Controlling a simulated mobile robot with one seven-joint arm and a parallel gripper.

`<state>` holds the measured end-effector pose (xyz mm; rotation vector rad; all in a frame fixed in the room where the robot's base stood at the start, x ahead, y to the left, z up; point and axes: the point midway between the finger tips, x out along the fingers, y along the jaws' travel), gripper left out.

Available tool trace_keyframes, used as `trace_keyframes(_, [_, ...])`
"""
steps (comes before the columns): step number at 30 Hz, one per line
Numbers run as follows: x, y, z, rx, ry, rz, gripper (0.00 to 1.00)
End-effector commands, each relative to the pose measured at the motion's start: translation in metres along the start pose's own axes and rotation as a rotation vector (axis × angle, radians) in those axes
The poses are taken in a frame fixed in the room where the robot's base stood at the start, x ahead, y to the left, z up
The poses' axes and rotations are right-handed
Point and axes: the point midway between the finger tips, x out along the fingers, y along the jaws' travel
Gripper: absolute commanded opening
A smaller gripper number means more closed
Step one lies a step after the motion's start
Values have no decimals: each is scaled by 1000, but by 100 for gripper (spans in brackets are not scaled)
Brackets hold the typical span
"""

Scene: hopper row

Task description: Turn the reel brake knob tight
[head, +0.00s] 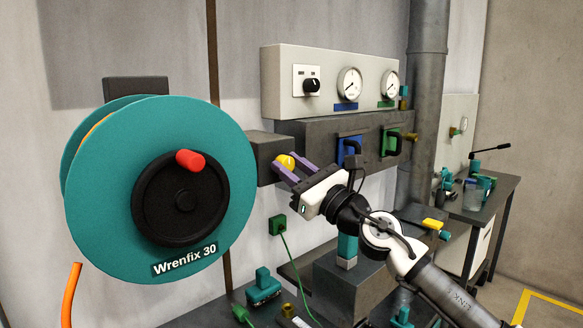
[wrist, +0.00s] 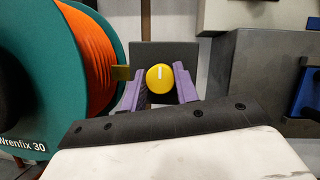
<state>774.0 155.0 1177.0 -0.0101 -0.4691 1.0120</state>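The reel brake knob is a round yellow knob (head: 285,162) on a dark box to the right of the teal hose reel (head: 236,150). In the wrist view the knob (wrist: 160,78) faces me, with a white mark pointing straight up. My gripper (head: 288,166) is at the knob, with its two purple fingers apart, one on each side. The fingers (wrist: 160,80) also flank the knob in the wrist view. They are very close to its edges, and I cannot tell whether they touch it.
A black reel hub with a red crank handle (head: 190,160) faces out at the left. A grey panel (head: 330,58) with gauges and a switch is above. Blue (head: 349,150) and green (head: 390,143) valve plates are right of the knob. A cluttered bench lies below.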

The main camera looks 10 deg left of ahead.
Motion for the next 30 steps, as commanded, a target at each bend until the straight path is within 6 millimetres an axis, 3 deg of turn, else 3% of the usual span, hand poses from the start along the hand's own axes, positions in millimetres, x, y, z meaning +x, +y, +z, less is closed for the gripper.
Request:
trace_keyframes(1, [0,0,0,0,0,0,21])
trace_keyframes(4, [0,0,0,0,0,0,8])
trace_keyframes(17, [0,1,1,86,0,-36,7])
trace_keyframes(30, [1,2,3,432,2,-178,7])
